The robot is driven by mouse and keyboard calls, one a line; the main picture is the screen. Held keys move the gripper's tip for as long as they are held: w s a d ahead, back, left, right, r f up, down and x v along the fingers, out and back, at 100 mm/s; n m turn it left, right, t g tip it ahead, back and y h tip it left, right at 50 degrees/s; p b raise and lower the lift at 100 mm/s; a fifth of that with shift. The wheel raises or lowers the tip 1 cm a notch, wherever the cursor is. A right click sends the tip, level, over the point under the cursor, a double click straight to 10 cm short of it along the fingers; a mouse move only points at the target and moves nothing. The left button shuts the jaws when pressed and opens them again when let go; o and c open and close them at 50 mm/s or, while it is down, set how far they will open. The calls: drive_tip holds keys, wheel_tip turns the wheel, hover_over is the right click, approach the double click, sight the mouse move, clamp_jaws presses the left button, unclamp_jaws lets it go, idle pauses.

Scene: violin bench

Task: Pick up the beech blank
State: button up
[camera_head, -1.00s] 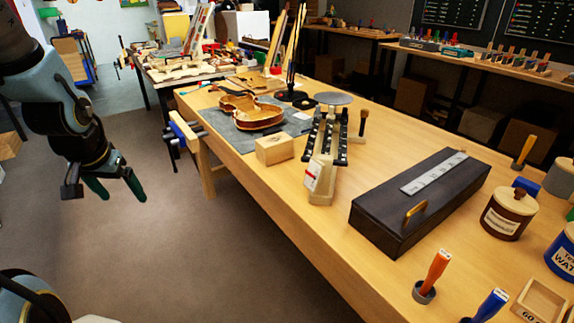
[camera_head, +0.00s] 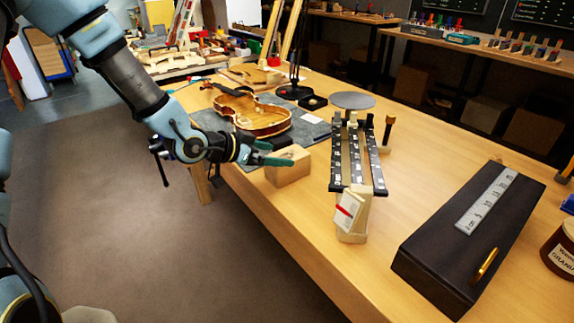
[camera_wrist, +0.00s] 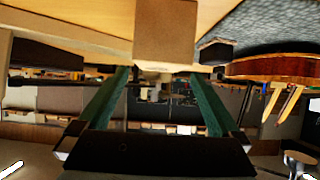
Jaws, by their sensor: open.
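The beech blank (camera_head: 288,170) is a plain pale wooden block on the near left edge of the bench, in front of the violin. My gripper (camera_head: 277,154) is open, its green fingers at the blank's left side and overlapping its top left in the head view. In the wrist view the blank (camera_wrist: 165,32) fills the top centre, in line with the gap between the two spread green fingers (camera_wrist: 161,75). Nothing is held between them. I cannot tell whether a finger touches the blank.
A black-barred rack on a wooden stand (camera_head: 353,215) is close on the right. A dark box (camera_head: 440,250) is further right. Bare bench lies between blank and stand.

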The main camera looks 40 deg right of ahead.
sight(286, 155)
drive_tip(key=p+x, duration=0.1)
drive_tip(key=x, duration=0.4)
drive_tip(key=shift+p, duration=0.3)
drive_tip(key=c, duration=1.6)
